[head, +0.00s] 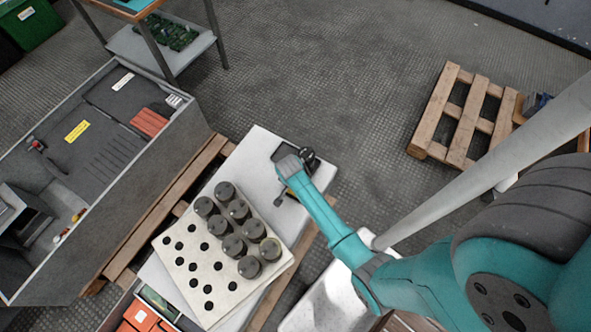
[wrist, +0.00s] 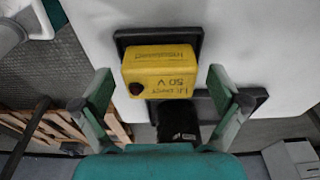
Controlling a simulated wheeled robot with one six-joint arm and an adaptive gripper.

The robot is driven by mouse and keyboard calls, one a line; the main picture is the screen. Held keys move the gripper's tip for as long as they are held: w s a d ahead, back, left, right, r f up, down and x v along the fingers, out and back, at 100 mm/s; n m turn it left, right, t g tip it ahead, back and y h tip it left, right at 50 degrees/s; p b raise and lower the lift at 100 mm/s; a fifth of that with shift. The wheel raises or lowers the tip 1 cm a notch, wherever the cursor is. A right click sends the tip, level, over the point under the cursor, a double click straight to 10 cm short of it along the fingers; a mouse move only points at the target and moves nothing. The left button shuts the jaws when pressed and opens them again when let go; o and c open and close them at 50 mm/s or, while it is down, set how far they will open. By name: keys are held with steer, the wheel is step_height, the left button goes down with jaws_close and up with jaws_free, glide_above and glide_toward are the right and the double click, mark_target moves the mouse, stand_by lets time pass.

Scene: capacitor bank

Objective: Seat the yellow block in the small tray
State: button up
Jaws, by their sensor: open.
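The yellow block (wrist: 162,68) has dark lettering reading "50 V" and a dark round knob at its lower left corner. In the wrist view it lies between the fingers of my gripper (wrist: 159,74), which are open with a gap on both sides. The small dark tray (wrist: 125,38) shows behind the block, its rim visible above and to the sides. The block covers the tray's near part and reaches past it; whether it rests inside or above I cannot tell. In the head view my gripper (head: 291,180) hides most of the block.
A wider dark tray (wrist: 250,101) and a black cylinder (wrist: 178,118) are close below the block in the wrist view. A white holed board (head: 181,262) with several dark cylinders (head: 233,246) stands left of my arm. A pallet (head: 463,112) lies right; floor between is clear.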

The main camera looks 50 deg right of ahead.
step_height(320, 180, up, 12)
steer(key=a, duration=0.1)
steer(key=shift+s+a, duration=0.15)
steer(key=shift+a, duration=0.25)
steer(key=shift+f, duration=0.1)
steer(key=s+a+r+n+t, duration=0.2)
steer(key=s+a+n+t, duration=0.2)
steer(key=s, duration=0.3)
steer(key=s+a+r+n+t, duration=0.1)
steer(key=s+a+n+t, duration=0.25)
steer(key=s, duration=0.35)
steer(key=s+a+r+n+t, duration=0.1)
steer(key=s+r, duration=0.3)
steer(key=r, duration=0.4)
steer(key=s+a+r+n+t+y, duration=0.1)
steer(key=s+a+r+n+t, duration=0.1)
steer(key=r, duration=0.6)
steer(key=s+a+r+n+t, duration=0.1)
steer(key=s+r+n+t, duration=0.3)
steer(key=r, duration=0.4)
steer(key=shift+s+a+r+n+y, duration=0.35)
steer(key=shift+s+n, duration=0.3)
steer(key=shift+s, duration=0.25)
